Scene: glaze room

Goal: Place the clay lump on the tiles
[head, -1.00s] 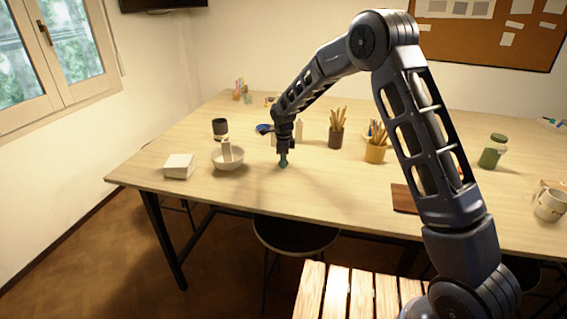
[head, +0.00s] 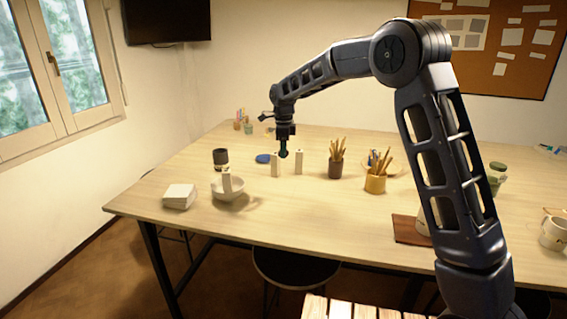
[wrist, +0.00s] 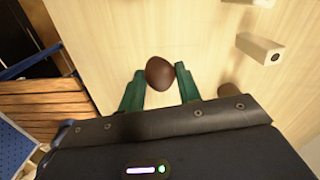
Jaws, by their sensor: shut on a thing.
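The clay lump (wrist: 160,72) is dark brown and rounded, and shows in the wrist view between the green fingertips of my gripper (wrist: 161,80). My gripper is shut on it. In the head view my gripper (head: 284,153) hangs above the table, pointing down, and the lump is too small to make out there. A low white stack (head: 179,196), which looks like the tiles, lies near the table's left front corner, to the left of my gripper and apart from it.
A pale bowl (head: 228,191) with an upright white block (head: 227,180) in it stands between my gripper and the stack. Clear tabletop lies in front.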

